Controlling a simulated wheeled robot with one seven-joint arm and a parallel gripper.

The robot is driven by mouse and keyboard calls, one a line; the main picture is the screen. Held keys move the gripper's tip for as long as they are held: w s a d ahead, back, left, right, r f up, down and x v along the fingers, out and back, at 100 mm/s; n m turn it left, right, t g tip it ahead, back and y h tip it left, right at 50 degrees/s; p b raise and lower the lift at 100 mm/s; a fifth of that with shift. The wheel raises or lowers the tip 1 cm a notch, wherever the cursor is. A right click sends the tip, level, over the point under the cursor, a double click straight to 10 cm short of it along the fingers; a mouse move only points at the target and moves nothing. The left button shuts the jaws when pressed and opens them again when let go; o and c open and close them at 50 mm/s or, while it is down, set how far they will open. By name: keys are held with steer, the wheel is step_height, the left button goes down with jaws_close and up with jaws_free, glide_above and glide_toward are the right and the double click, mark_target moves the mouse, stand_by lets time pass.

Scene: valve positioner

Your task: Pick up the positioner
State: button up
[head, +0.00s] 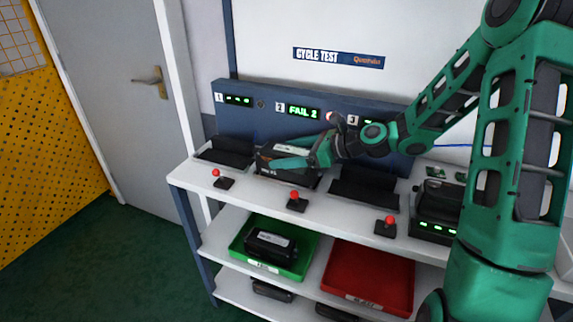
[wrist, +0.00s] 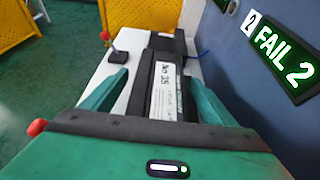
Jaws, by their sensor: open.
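The positioner (head: 264,161) is a dark box with a white label. It sits in the second station's cradle on the white bench, under a display reading FAIL 2 (head: 304,111). My gripper (head: 288,154) is open around it, with green fingers on either side. In the wrist view, the positioner (wrist: 164,92) lies between the two open fingers of my gripper (wrist: 158,84), its printed label facing the camera. Whether the fingers touch it I cannot tell. My gripper hides part of it in the head view.
Red-knobbed levers (head: 296,202) stand along the bench's front edge. An empty-looking black cradle (head: 364,190) is to the right, another (head: 228,151) to the left. Below, a green tray (head: 240,246) holds another dark box (head: 270,246); a red tray (head: 370,275) looks empty.

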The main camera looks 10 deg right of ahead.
steer(key=shift+c, duration=0.3)
jaws_close()
steer(key=shift+r, duration=0.1)
steer(key=shift+r, duration=0.15)
